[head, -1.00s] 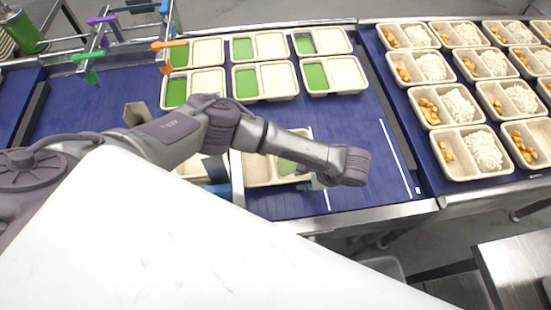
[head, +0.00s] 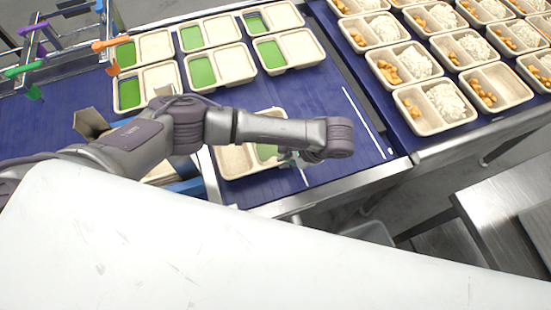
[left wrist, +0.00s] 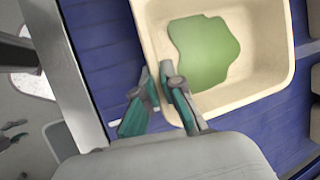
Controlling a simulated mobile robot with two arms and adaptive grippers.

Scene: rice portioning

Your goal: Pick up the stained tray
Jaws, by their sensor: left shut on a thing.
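The stained tray (head: 234,162) is a cream tray with a green patch, lying on the blue conveyor near its front edge, partly behind my left arm in the head view. In the left wrist view the tray (left wrist: 275,82) shows a green, irregular stain on its floor. My left gripper (left wrist: 158,78) is shut on the tray's rim, one finger inside the wall and one outside. In the head view the left gripper (head: 288,157) is mostly hidden below the wrist. My right gripper is not in view.
Several cream trays with green compartments (head: 290,50) stand behind on the blue belt. Trays of rice and orange pieces (head: 437,105) fill the belt at right. A metal rail (head: 350,178) runs along the front edge. Colored clips (head: 108,44) hang on a frame at far left.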

